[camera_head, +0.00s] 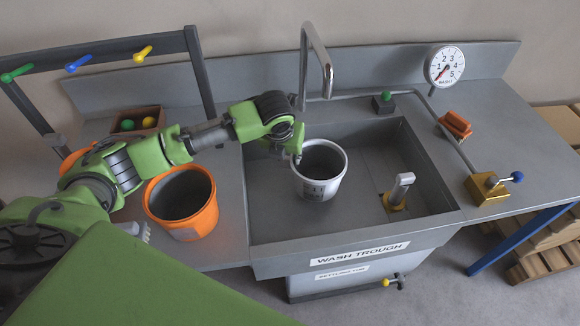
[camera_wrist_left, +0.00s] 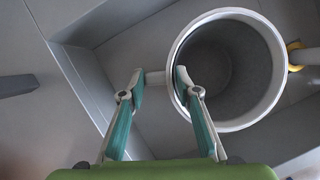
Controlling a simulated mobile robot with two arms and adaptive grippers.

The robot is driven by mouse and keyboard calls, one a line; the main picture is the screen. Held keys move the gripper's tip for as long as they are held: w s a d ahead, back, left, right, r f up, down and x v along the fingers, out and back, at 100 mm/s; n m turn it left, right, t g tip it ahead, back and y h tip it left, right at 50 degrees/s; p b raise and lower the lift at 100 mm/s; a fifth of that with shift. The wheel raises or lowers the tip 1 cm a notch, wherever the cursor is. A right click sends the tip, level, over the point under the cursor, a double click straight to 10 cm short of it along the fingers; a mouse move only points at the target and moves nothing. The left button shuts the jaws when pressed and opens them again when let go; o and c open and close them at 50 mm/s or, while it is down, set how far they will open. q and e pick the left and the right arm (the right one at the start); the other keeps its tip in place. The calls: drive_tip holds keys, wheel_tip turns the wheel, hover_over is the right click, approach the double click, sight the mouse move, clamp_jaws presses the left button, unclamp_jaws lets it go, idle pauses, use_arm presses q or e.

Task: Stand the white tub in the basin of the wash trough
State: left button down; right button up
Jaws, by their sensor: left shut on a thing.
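The white tub (camera_head: 318,189) is upright and empty, within the outline of the wash trough's basin (camera_head: 275,213). I cannot tell whether its base touches the basin floor. My left gripper (camera_head: 296,156) is at the tub's upper left rim, coming from the left. In the left wrist view the gripper (camera_wrist_left: 160,78) has its fingers at the near side of the tub (camera_wrist_left: 272,108). One fingertip overlaps the rim and the other is outside, with a short grey bar between them. The gripper is shut on the tub. My right gripper is out of view.
An orange bucket (camera_head: 205,219) stands left of the basin. A tall curved tap (camera_head: 318,50) rises behind it. A grey post on a yellow base (camera_head: 394,201) stands right of the tub. An orange block (camera_head: 455,124) and brass valve (camera_head: 487,188) sit on the right counter.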

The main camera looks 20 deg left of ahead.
sight(287, 163)
use_arm(q)
drive_tip(key=shift+w+f, duration=0.1)
drive_tip(key=shift+f, duration=1.9)
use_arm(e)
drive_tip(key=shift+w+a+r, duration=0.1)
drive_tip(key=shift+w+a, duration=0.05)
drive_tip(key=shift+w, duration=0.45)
use_arm(q)
drive_tip(key=c, duration=1.5)
unclamp_jaws()
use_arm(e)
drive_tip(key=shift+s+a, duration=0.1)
use_arm(q)
drive_tip(key=shift+r, duration=0.15)
drive_tip(key=v, duration=1.2)
drive_tip(key=shift+d, duration=0.1)
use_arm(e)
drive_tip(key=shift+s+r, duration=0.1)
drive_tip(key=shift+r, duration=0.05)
use_arm(q)
drive_tip(key=shift+w, duration=0.1)
